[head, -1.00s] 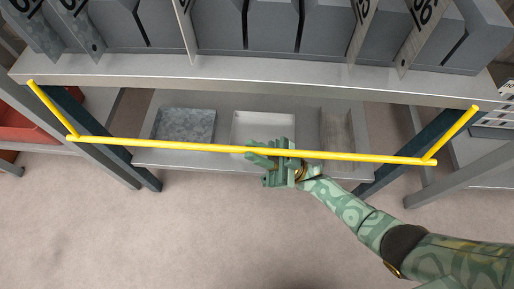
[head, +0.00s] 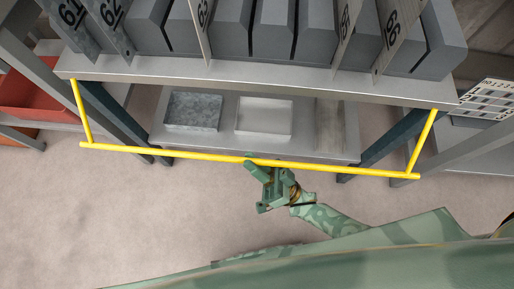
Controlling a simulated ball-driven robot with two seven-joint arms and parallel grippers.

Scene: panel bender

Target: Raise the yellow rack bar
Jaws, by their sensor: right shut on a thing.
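The yellow rack bar (head: 200,155) runs across the front of the grey rack in the head view. Its two side arms rise to the ends of the upper shelf (head: 270,82), and the long bar hangs out in front, below that shelf's edge. My right gripper (head: 262,164) is shut on the bar near its middle, with the green hand on the near side of it. My left gripper is not in view. Part of the fingers is hidden by the bar.
Grey numbered blocks with upright divider plates (head: 345,40) fill the upper shelf. The lower shelf (head: 225,143) holds a mottled grey tray (head: 193,111) and a white tray (head: 264,117). A red bin (head: 28,95) stands at left. The floor in front is clear.

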